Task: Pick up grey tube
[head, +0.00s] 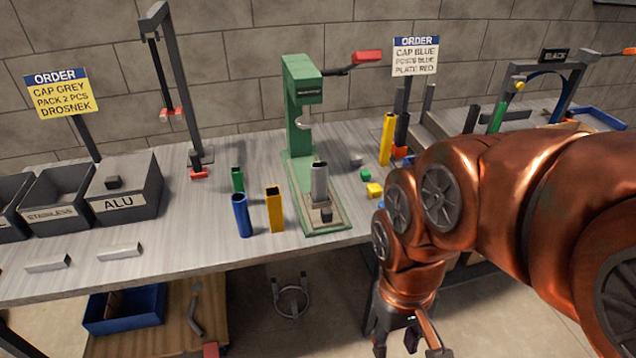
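A grey tube (319,183) stands upright on the base of the green press (303,100), with a small dark block in front of its foot. My gripper (398,340) hangs at the bottom, in front of the table edge and lower right of the press, apart from all of these. Its fingers are small and dark, so its opening is unclear.
Green (238,180), blue (241,215) and yellow (274,209) tubes stand left of the press. Small cubes, such as a green one (366,174), lie to its right. The ALU bin (140,203) is at left. The front left tabletop is mostly clear.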

